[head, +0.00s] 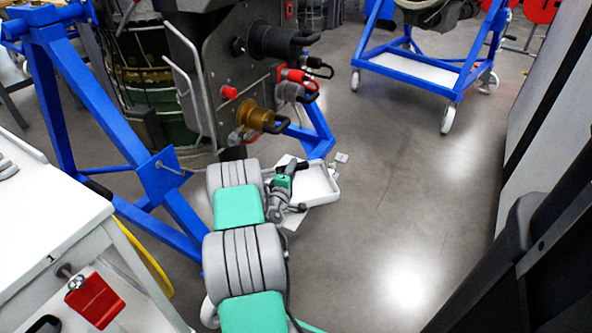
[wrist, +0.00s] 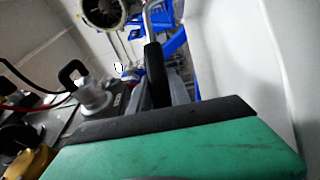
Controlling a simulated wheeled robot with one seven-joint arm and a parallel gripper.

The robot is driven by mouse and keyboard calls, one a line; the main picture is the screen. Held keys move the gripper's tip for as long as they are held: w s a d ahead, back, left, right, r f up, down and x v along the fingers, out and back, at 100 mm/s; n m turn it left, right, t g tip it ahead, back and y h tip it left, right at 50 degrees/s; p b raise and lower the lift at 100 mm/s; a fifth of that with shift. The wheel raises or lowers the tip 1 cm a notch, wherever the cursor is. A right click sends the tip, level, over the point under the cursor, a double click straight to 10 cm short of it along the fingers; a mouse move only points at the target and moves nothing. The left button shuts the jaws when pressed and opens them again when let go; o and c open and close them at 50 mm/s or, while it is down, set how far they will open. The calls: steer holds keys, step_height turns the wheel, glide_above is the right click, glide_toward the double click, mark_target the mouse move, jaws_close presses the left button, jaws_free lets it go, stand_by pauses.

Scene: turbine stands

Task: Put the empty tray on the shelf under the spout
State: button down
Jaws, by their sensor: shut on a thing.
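A white shallow tray (head: 322,186) with a raised rim shows at the middle of the head view, beside the engine on the blue stand, with nothing visible in its exposed part. My gripper (head: 301,168) is shut on the tray at its left part, and my wrist hides some of it. I cannot make out the shelf.
A blue stand leg (head: 316,133) is close behind the tray. Another blue wheeled stand (head: 418,68) is at the back right. Grey floor (head: 400,190) to the right is clear.

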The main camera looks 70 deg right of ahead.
glide_above(296, 182)
steer(key=shift+f+b, duration=1.65)
steer(key=shift+f, duration=0.25)
steer(key=c, duration=1.2)
jaws_free()
steer(key=shift+a+r+p, duration=0.1)
steer(key=shift+r+p, duration=0.15)
steer(key=shift+p, duration=0.15)
steer(key=a, duration=0.3)
steer(key=s+a+p, duration=0.1)
steer(key=a, duration=0.7)
steer(key=shift+s+a+f+p, duration=0.1)
steer(key=shift+s+a+p, duration=0.15)
steer(key=shift+s+p, duration=0.15)
steer(key=shift+a, duration=0.1)
